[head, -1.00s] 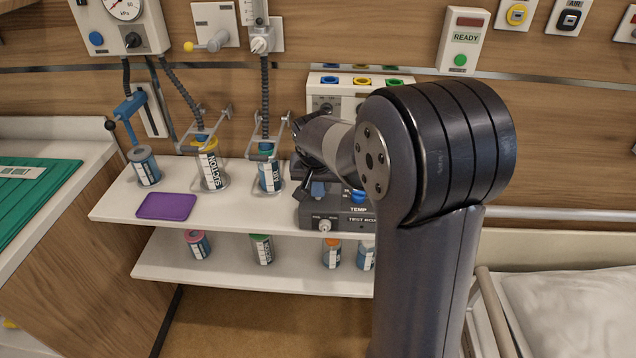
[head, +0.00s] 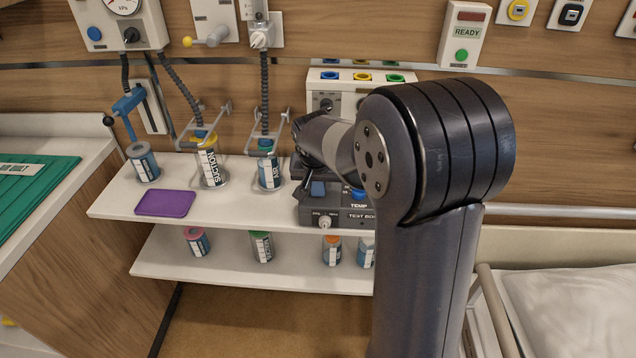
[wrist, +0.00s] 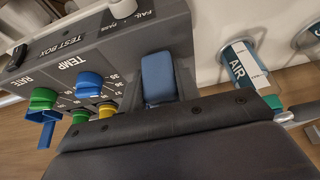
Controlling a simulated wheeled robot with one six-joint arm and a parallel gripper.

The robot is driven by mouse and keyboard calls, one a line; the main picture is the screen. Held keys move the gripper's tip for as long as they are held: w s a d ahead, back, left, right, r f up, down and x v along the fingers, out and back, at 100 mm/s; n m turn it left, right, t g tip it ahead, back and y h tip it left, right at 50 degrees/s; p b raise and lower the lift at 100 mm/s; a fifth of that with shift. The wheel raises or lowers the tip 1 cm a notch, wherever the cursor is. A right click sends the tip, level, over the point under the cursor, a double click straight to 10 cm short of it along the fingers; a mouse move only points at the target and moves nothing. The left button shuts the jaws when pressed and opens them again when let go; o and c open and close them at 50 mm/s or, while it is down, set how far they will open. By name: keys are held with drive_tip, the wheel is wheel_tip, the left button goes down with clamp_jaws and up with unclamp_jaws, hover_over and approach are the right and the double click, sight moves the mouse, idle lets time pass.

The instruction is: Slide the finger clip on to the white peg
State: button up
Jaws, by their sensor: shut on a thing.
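A blue block-like piece, which looks like the finger clip (wrist: 158,78), projects past the dark edge of my gripper (wrist: 165,112) in the wrist view. It shows as a small blue patch (head: 318,188) below my gripper in the head view. My gripper is shut on it, over the grey test box (head: 338,216); the fingertips are mostly hidden. The clip lies against or just above the box's dark face; I cannot tell whether it touches.
Coloured plugs (wrist: 88,84) stand on the test box beside the clip. The AIR canister (head: 268,174) and SUCTION canister (head: 211,168) stand left of it on the white shelf (head: 235,208). A purple tray (head: 165,203) lies farther left. The shelf front between is clear.

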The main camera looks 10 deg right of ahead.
drive_tip(key=shift+f, duration=0.15)
idle(0.3)
drive_tip(key=o, duration=1)
drive_tip(key=shift+o, duration=0.2)
drive_tip(key=v, duration=1)
drive_tip(key=shift+s+r, duration=0.15)
drive_tip(key=shift+r, duration=0.2)
drive_tip(key=x, duration=1)
drive_tip(key=shift+w+f, duration=0.2)
drive_tip(key=shift+f, duration=0.15)
drive_tip(key=shift+r, duration=0.15)
